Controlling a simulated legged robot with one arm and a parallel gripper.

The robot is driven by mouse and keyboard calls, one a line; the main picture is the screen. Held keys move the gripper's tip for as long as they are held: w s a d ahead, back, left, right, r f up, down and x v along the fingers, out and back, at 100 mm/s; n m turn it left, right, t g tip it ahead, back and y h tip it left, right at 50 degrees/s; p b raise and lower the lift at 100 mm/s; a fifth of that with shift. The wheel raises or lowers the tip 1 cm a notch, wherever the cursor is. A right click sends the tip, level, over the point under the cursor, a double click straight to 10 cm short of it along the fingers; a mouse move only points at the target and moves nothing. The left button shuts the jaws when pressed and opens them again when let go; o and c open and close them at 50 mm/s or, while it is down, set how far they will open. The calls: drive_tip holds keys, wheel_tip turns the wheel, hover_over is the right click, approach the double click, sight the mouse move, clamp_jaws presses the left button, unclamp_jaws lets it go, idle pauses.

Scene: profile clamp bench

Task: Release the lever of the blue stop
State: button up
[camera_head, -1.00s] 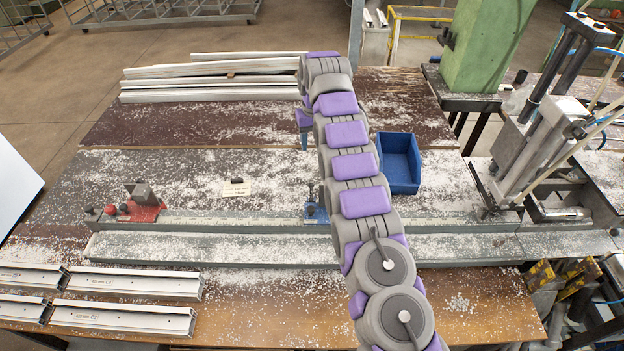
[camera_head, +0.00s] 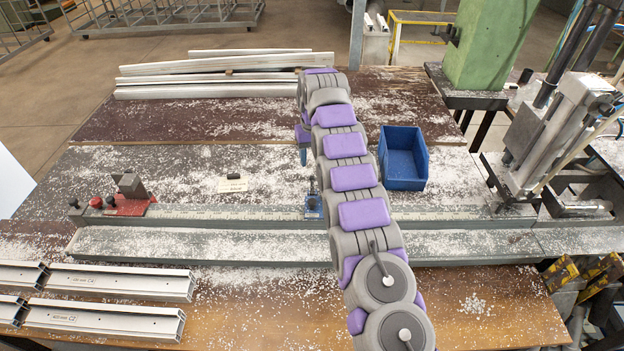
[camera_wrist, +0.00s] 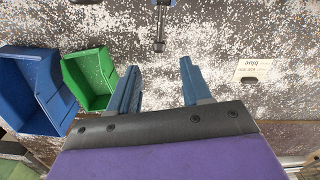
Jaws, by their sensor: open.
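The blue stop (camera_head: 313,206) sits on the long rail of the bench, partly hidden by my arm in the head view. At the top edge of the wrist view, only a little of its blue body (camera_wrist: 165,3) shows. Its dark lever (camera_wrist: 159,32) points from the stop toward my gripper, ending in a rounded tip. My gripper (camera_wrist: 159,82) is open, with its two blue fingers apart and nothing between them. The lever tip lies just beyond the fingertips, roughly in line with the gap. In the head view, a blue finger (camera_head: 303,157) shows behind the stop.
A red stop (camera_head: 128,198) sits at the rail's left end. A blue bin (camera_head: 403,158) stands right of my arm; a green bin (camera_wrist: 91,77) shows beside it in the wrist view. A small card (camera_head: 233,184) lies behind the rail. White chips cover the bench.

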sight(312, 176)
wheel_tip(312, 176, down, 7)
drive_tip(key=shift+f+b, duration=0.15)
drive_tip(key=shift+b, duration=0.75)
drive_tip(key=shift+s, duration=0.1)
clamp_jaws()
